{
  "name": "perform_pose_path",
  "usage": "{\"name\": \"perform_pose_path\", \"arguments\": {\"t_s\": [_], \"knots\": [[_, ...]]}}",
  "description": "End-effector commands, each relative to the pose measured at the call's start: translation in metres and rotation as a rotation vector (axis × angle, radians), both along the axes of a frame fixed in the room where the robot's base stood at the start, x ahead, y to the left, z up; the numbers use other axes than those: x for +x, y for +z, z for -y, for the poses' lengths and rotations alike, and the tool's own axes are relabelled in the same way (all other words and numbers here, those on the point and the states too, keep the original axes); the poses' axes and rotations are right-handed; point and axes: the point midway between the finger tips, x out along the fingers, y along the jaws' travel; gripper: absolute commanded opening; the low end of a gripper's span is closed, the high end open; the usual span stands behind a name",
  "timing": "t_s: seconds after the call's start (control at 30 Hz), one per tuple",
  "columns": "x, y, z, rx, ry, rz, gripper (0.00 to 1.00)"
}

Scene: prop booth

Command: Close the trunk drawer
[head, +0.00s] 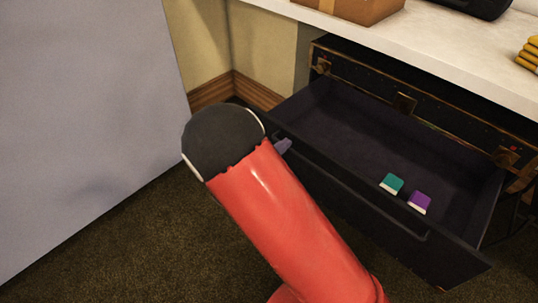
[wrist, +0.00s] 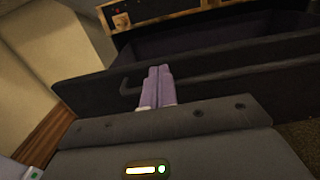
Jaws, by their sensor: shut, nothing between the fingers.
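The trunk drawer (head: 330,120) is pulled well out of the dark trunk (head: 365,72) under the counter. Its black front panel (head: 445,262) has a long dark handle (head: 405,228). A teal-and-white block (head: 391,184) and a purple-and-white block (head: 419,202) lie inside the drawer. My gripper (head: 284,146) is at the left end of the drawer front, mostly hidden behind my red arm. In the wrist view my shut, empty gripper (wrist: 160,73) points at the front panel (wrist: 230,72), by one end of the handle (wrist: 126,84). I cannot tell whether it touches.
A white counter (head: 440,50) overhangs the trunk, with a cardboard box (head: 350,8) and a yellow stack (head: 528,55) on it. A large grey panel (head: 80,120) stands at left. Dark carpet (head: 150,240) is clear in front.

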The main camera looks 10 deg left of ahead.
Motion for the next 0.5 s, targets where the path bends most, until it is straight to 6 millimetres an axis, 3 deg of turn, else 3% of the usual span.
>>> {"name": "perform_pose_path", "arguments": {"t_s": [0.2, 0.5], "knots": [[0.016, 0.0, 0.013, 0.0, -0.001, 0.0, 0.0], [0.019, 0.0, 0.015, 0.001, 0.0, -0.001, 0.0]]}}
